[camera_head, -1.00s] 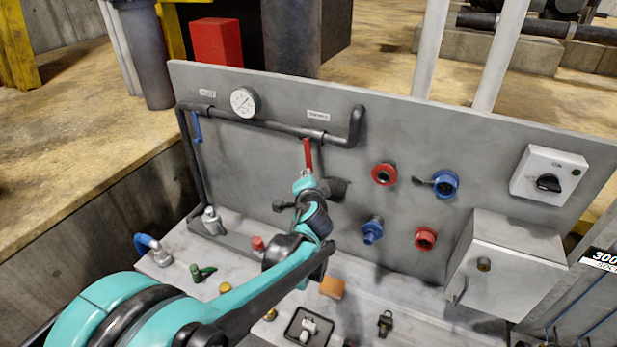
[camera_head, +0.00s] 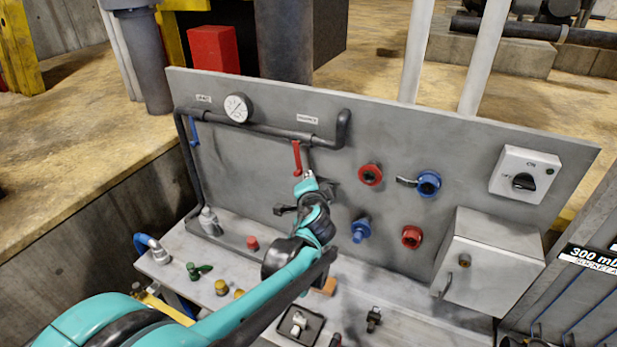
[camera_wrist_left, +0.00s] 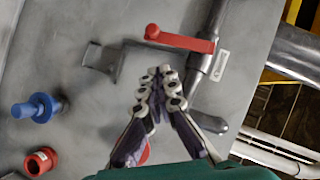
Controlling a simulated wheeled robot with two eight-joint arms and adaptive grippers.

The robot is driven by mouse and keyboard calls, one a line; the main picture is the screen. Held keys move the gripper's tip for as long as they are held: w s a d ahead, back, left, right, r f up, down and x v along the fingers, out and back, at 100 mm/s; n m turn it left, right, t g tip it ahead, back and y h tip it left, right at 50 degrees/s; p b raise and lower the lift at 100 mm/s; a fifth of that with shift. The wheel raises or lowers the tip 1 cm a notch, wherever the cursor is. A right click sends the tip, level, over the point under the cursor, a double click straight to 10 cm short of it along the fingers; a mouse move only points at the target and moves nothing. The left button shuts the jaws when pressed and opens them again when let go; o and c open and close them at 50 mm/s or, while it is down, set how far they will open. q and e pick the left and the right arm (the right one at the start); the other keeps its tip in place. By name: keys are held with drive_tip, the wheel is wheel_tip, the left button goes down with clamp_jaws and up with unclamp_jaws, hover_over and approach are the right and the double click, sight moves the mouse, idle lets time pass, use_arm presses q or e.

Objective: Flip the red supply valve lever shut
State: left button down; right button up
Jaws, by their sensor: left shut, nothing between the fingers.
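The red valve lever (camera_head: 296,157) hangs straight down from the dark pipe on the grey panel. In the left wrist view the red lever (camera_wrist_left: 180,38) stands out crosswise from the pipe, above my fingertips. My left gripper (camera_head: 308,176) is shut and empty, just below and slightly right of the lever's lower end. In the left wrist view the closed fingertips (camera_wrist_left: 163,74) appear just under the lever, with a small gap in the picture; contact is not seen. My right gripper is not in view.
A blue lever (camera_head: 194,132) hangs at the pipe's left. A gauge (camera_head: 237,107) sits above the pipe. Red (camera_head: 370,175) and blue couplings (camera_head: 428,184) are right of my gripper. A grey box (camera_head: 488,262) stands at right. Small fittings lie on the bench below.

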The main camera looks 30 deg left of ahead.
use_arm(q)
drive_tip(key=a+p+v, duration=0.1)
drive_tip(key=v, duration=0.6)
drive_tip(key=shift+s, duration=0.3)
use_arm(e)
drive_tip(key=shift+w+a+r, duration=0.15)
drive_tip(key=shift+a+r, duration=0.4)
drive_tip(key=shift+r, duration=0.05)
use_arm(q)
drive_tip(key=shift+d+f, duration=0.1)
